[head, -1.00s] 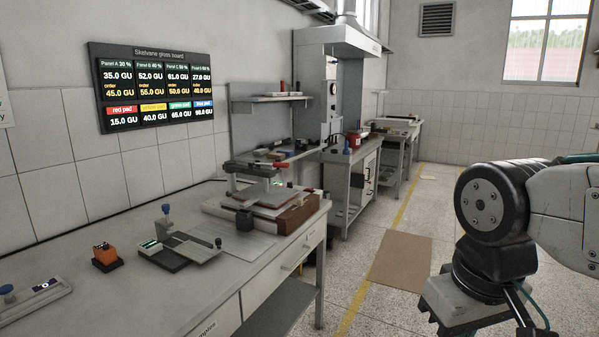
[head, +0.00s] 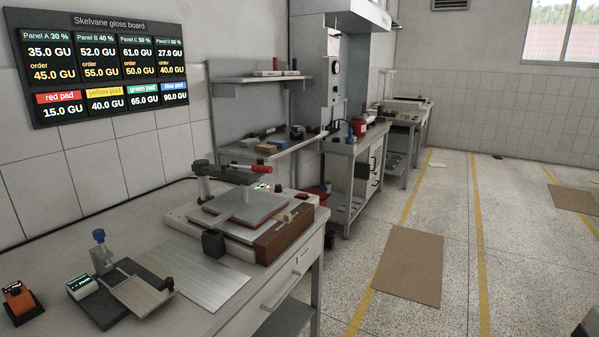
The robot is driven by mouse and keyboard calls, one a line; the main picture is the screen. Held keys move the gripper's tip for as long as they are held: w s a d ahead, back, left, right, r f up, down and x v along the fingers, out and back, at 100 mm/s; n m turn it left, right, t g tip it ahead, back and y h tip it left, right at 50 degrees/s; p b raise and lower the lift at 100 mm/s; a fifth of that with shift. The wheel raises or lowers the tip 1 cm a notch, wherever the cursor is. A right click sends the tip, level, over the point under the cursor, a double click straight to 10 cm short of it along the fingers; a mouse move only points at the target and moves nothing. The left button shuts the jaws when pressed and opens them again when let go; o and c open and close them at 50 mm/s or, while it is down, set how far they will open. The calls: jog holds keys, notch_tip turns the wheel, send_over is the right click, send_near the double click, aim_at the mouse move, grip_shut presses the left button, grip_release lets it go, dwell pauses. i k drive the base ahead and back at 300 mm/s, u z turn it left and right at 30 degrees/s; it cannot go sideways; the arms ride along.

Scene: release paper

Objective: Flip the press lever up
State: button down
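The press (head: 176,214) stands on the workbench left of centre, with a flat grey plate (head: 243,207) over a reddish layer. A dark arm (head: 222,173) crosses above the plate from a post at the left. A red-handled lever (head: 250,168) lies roughly level at the top of the press, pointing right. My gripper is not in view, and nothing is seen touching the lever.
A brown block (head: 283,235) sits at the press's right front edge, and a black knob-like block (head: 213,243) at its front. A small gauge stand (head: 104,252) and orange device (head: 17,297) are left. Open floor (head: 350,305) with a brown mat (head: 409,265) lies right.

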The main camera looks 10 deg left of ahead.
aim_at(261, 168)
jog(key=u, duration=0.05)
jog(key=i, duration=0.7)
jog(key=u, duration=0.75)
jog(key=i, duration=0.5)
jog(key=u, duration=0.4)
